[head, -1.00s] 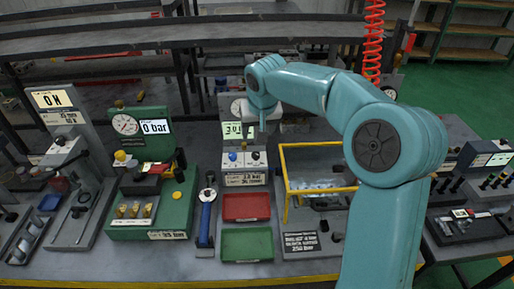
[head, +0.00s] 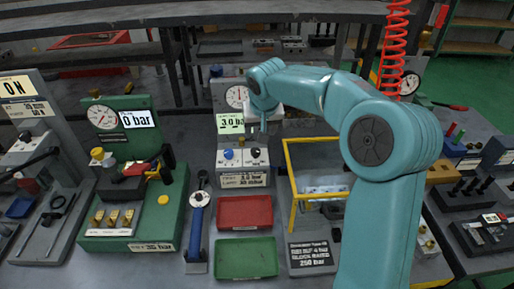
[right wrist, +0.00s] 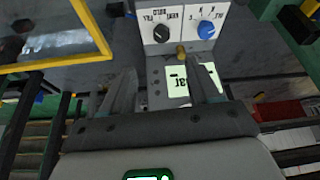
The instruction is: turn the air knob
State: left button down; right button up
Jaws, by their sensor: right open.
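A grey panel (head: 241,165) has a blue knob (head: 229,154) on the left and a black knob (head: 255,153) on the right; which is the air knob I cannot tell. Above them are a lit display (head: 230,122) reading about 3.0 bar and a round gauge (head: 237,96). The right wrist view shows the panel inverted, with the black knob (right wrist: 163,32) and blue knob (right wrist: 206,29) beyond the fingers. My right gripper (right wrist: 165,82) is open and empty, apart from both knobs. In the head view its tip (head: 264,123) hangs above the black knob. My left gripper is not in view.
A yellow-framed enclosure (head: 291,185) stands close to the right of the panel. A red tray (head: 244,212) and green tray (head: 246,258) lie in front. A green test stand (head: 122,231) is to the left. A red coiled hose (head: 394,50) hangs at the right.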

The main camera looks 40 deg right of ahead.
aim_at(255, 151)
jog(key=x, duration=0.6)
jog(key=p+x, duration=0.1)
jog(key=x, duration=0.6)
jog(key=shift+w+f, duration=0.1)
jog(key=shift+w, duration=0.2)
jog(key=shift+s+a, duration=0.15)
jog(key=shift+s, duration=0.1)
jog(key=shift+w, duration=0.25)
jog(key=c, duration=0.8)
jog(key=shift+c, duration=1.2)
